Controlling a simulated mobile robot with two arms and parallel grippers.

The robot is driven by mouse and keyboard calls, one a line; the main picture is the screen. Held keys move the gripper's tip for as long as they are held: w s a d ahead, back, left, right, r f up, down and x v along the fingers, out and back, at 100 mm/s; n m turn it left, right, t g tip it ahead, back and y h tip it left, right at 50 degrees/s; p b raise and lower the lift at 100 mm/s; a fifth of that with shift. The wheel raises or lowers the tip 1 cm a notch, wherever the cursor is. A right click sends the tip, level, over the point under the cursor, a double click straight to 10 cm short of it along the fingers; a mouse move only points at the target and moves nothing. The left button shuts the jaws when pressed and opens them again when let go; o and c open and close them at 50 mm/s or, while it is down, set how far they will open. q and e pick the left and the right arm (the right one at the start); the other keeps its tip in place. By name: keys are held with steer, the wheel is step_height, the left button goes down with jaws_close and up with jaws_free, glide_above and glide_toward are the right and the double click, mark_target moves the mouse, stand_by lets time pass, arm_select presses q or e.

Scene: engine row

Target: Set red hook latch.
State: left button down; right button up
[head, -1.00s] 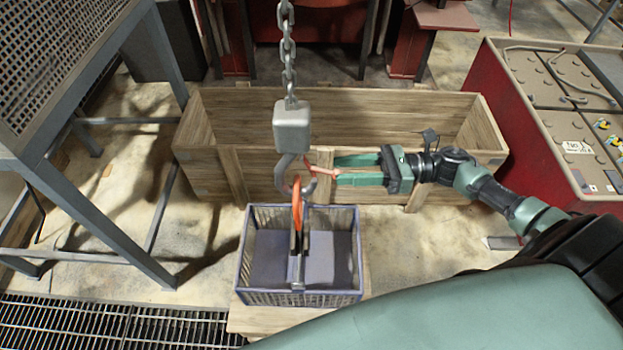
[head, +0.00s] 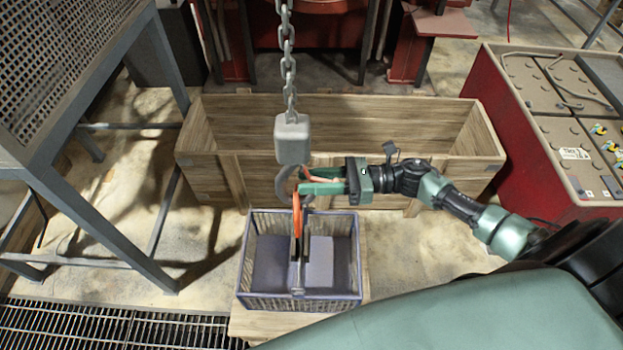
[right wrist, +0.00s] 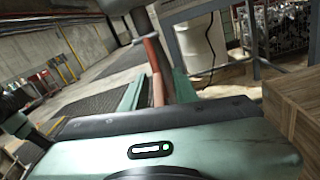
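A grey hook (head: 284,188) hangs below a grey block (head: 292,139) on a chain. The red latch (right wrist: 156,68) slants across the hook's opening and lies between the two green fingers of my right gripper (right wrist: 157,92). In the head view my right gripper (head: 318,181) reaches in from the right and its fingers overlap the hook, hiding much of the latch. The fingers look parted, with the latch between them; I see no clear closing on it. An orange strap (head: 297,214) hangs in the hook, above a blue basket (head: 358,254). My left gripper is not in view.
A long wooden crate (head: 340,118) stands behind the hook. The basket rests on a wooden surface (head: 265,324). A grey metal frame (head: 105,220) stands at left. A red-sided machine (head: 530,150) stands at right.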

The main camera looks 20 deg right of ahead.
jaws_close()
stand_by(1.2)
